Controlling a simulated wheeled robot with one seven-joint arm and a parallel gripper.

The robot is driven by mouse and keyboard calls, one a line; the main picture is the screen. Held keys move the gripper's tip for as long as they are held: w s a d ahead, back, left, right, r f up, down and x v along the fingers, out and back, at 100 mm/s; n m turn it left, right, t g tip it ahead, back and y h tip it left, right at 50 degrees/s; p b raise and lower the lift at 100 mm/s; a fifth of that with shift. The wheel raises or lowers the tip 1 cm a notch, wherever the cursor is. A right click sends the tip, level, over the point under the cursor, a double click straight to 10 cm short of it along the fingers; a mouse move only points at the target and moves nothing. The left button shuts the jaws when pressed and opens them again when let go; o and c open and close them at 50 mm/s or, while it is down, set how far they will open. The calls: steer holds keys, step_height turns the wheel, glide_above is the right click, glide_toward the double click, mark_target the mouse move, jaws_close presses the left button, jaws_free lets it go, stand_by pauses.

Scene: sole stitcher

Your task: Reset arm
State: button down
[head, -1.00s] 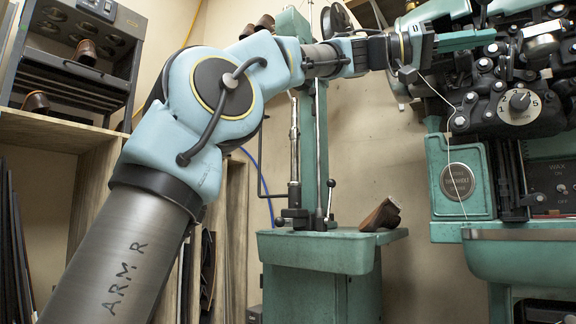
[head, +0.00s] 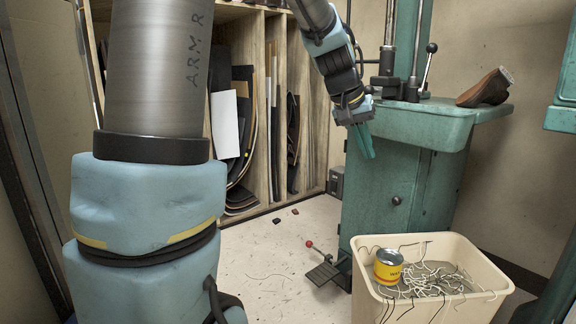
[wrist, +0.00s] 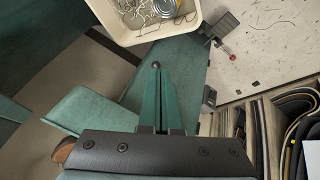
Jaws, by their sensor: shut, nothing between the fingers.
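My arm is folded and hangs in front of the head view. My gripper (head: 367,154) points downward, with its green fingers close together and nothing held. It is in front of the left side of the green machine pedestal (head: 405,190), above the floor. In the wrist view my gripper (wrist: 160,68) also shows shut and empty, over the green pedestal.
A cream bin (head: 430,300) with wire scraps and a yellow can (head: 388,266) stands on the floor at lower right. A foot pedal (head: 325,270) is beside it. A brown shoe (head: 486,88) rests on the pedestal tray. Wooden shelves (head: 265,110) hold sheet material.

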steer(key=s+a+f+n+y+p, duration=0.15)
steer(key=s+a+f, duration=0.25)
steer(key=a, duration=0.5)
steer(key=s+a+f+n+g+y+p, duration=0.1)
steer(key=s+a+f+y, duration=0.1)
steer(key=s+a+f, duration=0.45)
steer(key=s+a+f+n+y+p, duration=0.1)
steer(key=s+a+f+n, duration=0.15)
steer(key=a, duration=0.75)
step_height(320, 180, up, 38)
steer(key=m+p, duration=0.1)
steer(key=p, duration=3.6)
steer(key=shift+w+r+p, duration=0.2)
steer(key=shift+r+p, duration=0.05)
steer(key=shift+p, duration=0.15)
